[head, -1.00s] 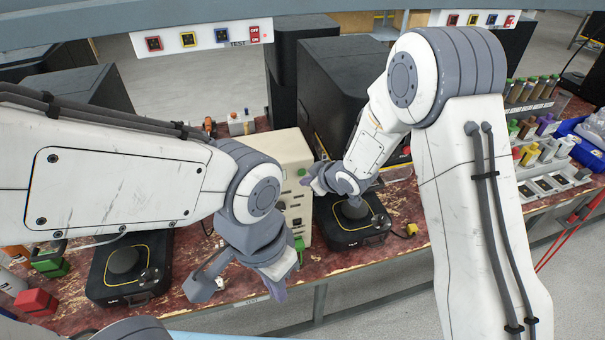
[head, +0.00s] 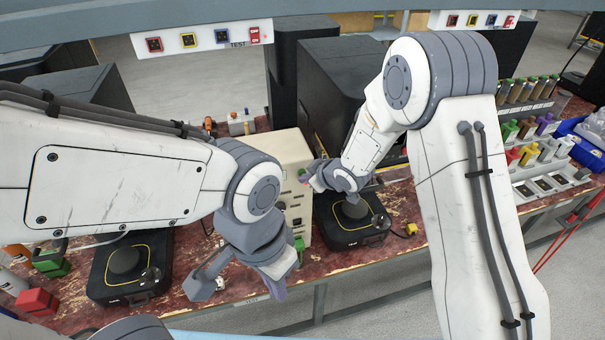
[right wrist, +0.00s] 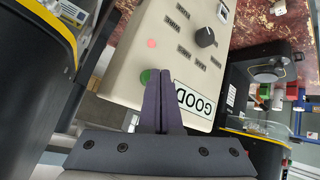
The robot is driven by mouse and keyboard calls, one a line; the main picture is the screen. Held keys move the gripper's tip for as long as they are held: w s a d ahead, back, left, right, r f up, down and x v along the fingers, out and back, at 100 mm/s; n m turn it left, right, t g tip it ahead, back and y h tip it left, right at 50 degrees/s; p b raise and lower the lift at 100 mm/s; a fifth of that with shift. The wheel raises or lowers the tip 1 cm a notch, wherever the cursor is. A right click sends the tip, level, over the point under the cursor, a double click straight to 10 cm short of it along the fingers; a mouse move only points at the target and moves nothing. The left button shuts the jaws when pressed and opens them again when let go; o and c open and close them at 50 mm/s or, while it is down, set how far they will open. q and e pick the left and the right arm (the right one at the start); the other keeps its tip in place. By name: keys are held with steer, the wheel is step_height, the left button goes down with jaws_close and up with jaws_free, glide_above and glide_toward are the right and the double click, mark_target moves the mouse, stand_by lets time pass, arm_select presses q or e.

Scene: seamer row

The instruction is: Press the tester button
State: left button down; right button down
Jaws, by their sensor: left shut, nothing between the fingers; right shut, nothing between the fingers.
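The tester is a cream box (head: 290,150) on the bench; its panel (right wrist: 190,65) fills the middle of the right wrist view. The panel has a round green button (right wrist: 145,77), a red light (right wrist: 151,43), a black knob (right wrist: 205,37) and a GOOD label (right wrist: 195,98). My right gripper (right wrist: 160,72) is shut and empty. Its fingertips lie beside the green button and cover part of it in this view; I cannot tell whether they touch. In the head view my right gripper (head: 307,181) is at the tester's right side. My left gripper (head: 278,291) is shut and empty near the bench's front edge.
Black seamer bases stand left (head: 125,268) and right (head: 350,220) of the tester. Red (head: 37,301) and green (head: 50,266) blocks are at far left. Parts racks (head: 545,150) fill the right.

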steer(key=shift+w+a, duration=0.1)
steer(key=shift+w, duration=0.15)
stand_by(0.6)
steer(key=shift+s+d, duration=0.25)
steer(key=shift+s, duration=0.55)
steer(key=shift+s+b, duration=0.1)
steer(key=shift+b, duration=0.25)
steer(key=shift+s+d+b, duration=0.25)
steer(key=shift+s+b, duration=0.05)
steer(key=shift+s, duration=0.45)
steer(key=shift+s+d+b, duration=0.3)
steer(key=shift+s, duration=0.5)
steer(key=shift+s+d+b, duration=0.25)
steer(key=shift+s+b, duration=0.05)
steer(key=shift+s, duration=0.45)
